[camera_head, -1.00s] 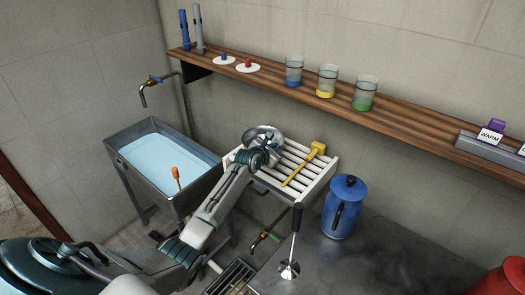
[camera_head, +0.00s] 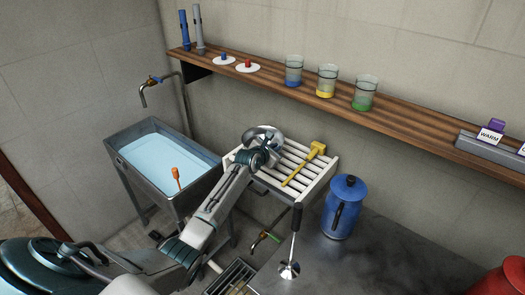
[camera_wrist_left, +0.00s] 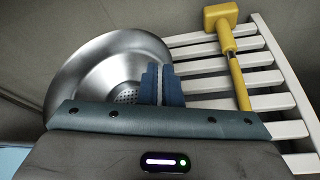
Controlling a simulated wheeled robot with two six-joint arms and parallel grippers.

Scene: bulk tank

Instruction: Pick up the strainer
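The strainer (camera_head: 268,134) is a shiny metal bowl at the back left end of the white slatted rack. In the left wrist view the strainer (camera_wrist_left: 105,65) shows its wide rim and a perforated bottom. My left gripper (camera_head: 262,154) is at its near side, partly hidden by my own wrist. In the left wrist view the blue fingers of my left gripper (camera_wrist_left: 161,75) are nearly together at the right side of the strainer, with its edge seemingly between them. Whether the strainer touches the slats is hidden. My right gripper is out of view.
A yellow mallet-like tool (camera_head: 304,165) lies on the white rack (camera_head: 325,178) right of the strainer. A water-filled sink (camera_head: 170,160) stands left, with an orange-handled tool in it. A blue canister (camera_head: 344,208) stands on the grey counter. A wooden shelf (camera_head: 420,121) with jars runs above.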

